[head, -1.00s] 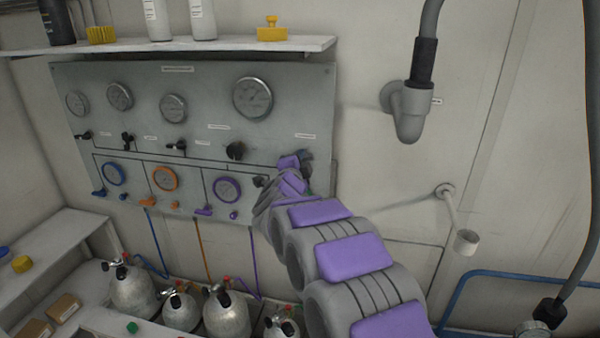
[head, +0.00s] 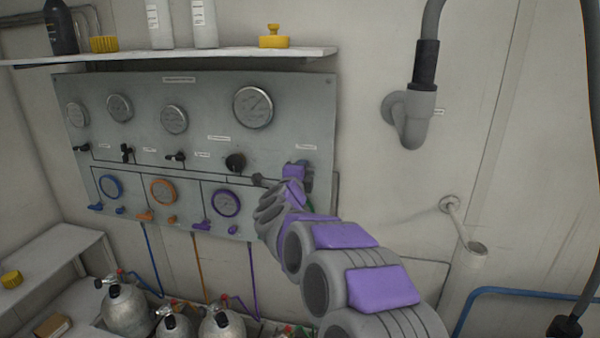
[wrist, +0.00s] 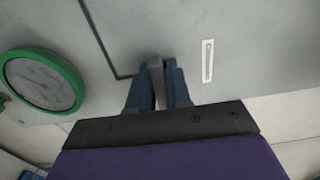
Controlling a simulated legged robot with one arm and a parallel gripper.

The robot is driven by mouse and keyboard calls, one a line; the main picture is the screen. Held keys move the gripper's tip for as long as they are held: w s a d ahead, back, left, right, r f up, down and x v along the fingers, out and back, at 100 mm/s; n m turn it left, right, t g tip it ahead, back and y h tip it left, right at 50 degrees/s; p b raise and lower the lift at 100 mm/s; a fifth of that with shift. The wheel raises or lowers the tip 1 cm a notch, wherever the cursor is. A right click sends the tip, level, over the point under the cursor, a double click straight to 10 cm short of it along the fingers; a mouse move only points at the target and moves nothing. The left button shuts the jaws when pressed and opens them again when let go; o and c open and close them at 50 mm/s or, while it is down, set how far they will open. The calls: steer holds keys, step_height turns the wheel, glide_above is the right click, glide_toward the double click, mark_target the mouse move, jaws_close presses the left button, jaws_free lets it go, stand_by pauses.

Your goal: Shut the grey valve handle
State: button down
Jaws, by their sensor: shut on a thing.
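The grey valve handle (wrist: 156,74) shows in the wrist view as a narrow grey bar between the two blue fingers of my gripper (wrist: 157,92). The fingers are shut on it, close against the grey panel. In the head view my gripper (head: 305,174) is at the right end of the air panel (head: 285,140), and my wrist and arm hide the handle there. I cannot tell the handle's exact angle.
A green-rimmed gauge (wrist: 44,80) is left of my fingers in the wrist view, and a white label (wrist: 207,62) is to the right. A black knob (head: 235,162) is left of my gripper. A shelf (head: 200,57) runs above, and cylinders (head: 222,325) stand below.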

steer(key=shift+f, duration=0.35)
steer(key=c, duration=1.4)
jaws_free()
steer(key=shift+o, duration=1.3)
steer(key=shift+r, duration=0.2)
steer(key=s+a+p, duration=0.1)
steer(key=s+a, duration=0.2)
steer(key=s, duration=1.4)
steer(key=shift+a+p, duration=0.2)
steer(key=shift+p, duration=0.1)
